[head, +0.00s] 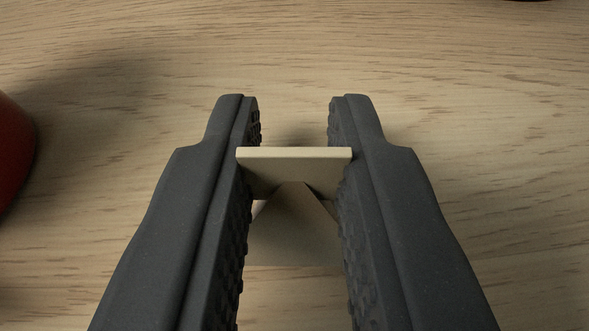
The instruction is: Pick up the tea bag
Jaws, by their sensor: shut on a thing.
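The tea bag (294,171) is a small, flat, beige piece between the two dark grey fingers of my gripper (294,155). Its pale upper edge spans the gap and meets both inner pads, so my gripper is shut on it. A darker triangular shape shows below it, between the fingers; I cannot tell whether it is part of the tea bag or a shadow. Whether the tea bag touches the wooden surface cannot be told from this view.
A light wooden surface (450,90) fills the view. A red rounded object (12,150) is cut off at the left edge. A dark object (530,1) barely shows at the top right. The wood ahead of the fingers and to the right is clear.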

